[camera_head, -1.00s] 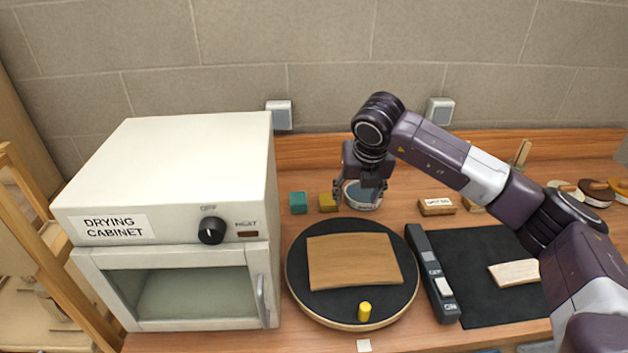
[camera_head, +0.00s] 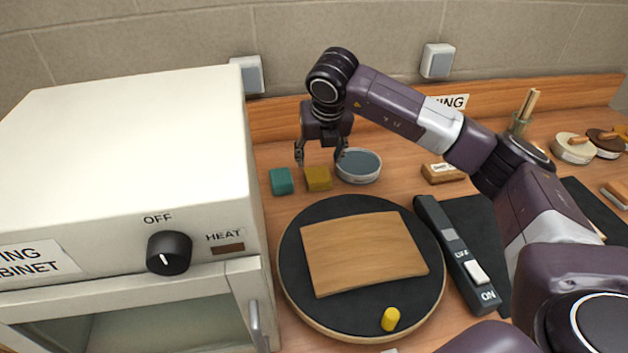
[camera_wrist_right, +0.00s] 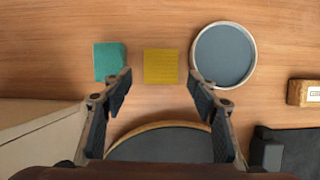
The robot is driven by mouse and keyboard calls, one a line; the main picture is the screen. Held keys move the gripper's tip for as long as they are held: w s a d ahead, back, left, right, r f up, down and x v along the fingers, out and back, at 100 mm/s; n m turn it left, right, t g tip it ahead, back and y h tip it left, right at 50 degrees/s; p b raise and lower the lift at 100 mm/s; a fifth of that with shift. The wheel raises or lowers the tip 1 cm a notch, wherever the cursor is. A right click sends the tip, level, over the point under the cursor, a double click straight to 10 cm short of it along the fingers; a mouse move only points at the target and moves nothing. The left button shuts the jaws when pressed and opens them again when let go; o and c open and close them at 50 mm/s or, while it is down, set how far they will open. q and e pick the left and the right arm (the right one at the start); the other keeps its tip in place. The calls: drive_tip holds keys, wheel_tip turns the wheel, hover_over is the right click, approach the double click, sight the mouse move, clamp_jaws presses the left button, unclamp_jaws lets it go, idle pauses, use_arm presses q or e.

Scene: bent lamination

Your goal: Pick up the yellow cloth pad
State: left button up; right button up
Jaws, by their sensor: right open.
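The yellow cloth pad (camera_head: 318,179) is a small mustard-yellow block on the wooden table, between a teal pad (camera_head: 281,181) and a round dish (camera_head: 358,166). My right gripper (camera_head: 321,158) is open and empty, pointing down above the yellow pad. In the right wrist view the yellow pad (camera_wrist_right: 161,66) lies ahead of and between the spread fingers (camera_wrist_right: 160,88), apart from them. The teal pad (camera_wrist_right: 110,61) is beyond the left finger and the dish (camera_wrist_right: 223,55) beyond the right one. My left gripper is not in view.
A drying cabinet (camera_head: 130,170) stands close on the left. A black turntable (camera_head: 352,316) with a bent wood sheet (camera_head: 363,252) and a yellow peg (camera_head: 390,319) is in front. A switch bar (camera_head: 455,252) and a labelled block (camera_head: 443,173) are to the right.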

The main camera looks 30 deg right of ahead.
sight(318, 175)
drive_tip(key=p+x, duration=0.1)
drive_tip(key=x, duration=0.2)
drive_tip(key=shift+f, duration=0.25)
drive_tip(key=p+x, duration=0.1)
drive_tip(key=x, duration=0.2)
drive_tip(key=shift+d+f+p, duration=0.15)
drive_tip(key=shift+f+p, duration=0.25)
drive_tip(key=shift+w+f, duration=0.15)
drive_tip(key=shift+f, duration=0.3)
use_arm(q)
drive_tip(key=shift+s+r, duration=0.25)
drive_tip(key=shift+r, duration=0.4)
drive_tip(key=shift+s+r, duration=0.25)
drive_tip(key=shift+r, duration=0.35)
drive_tip(key=shift+w, duration=0.1)
use_arm(e)
drive_tip(key=c, duration=0.7)
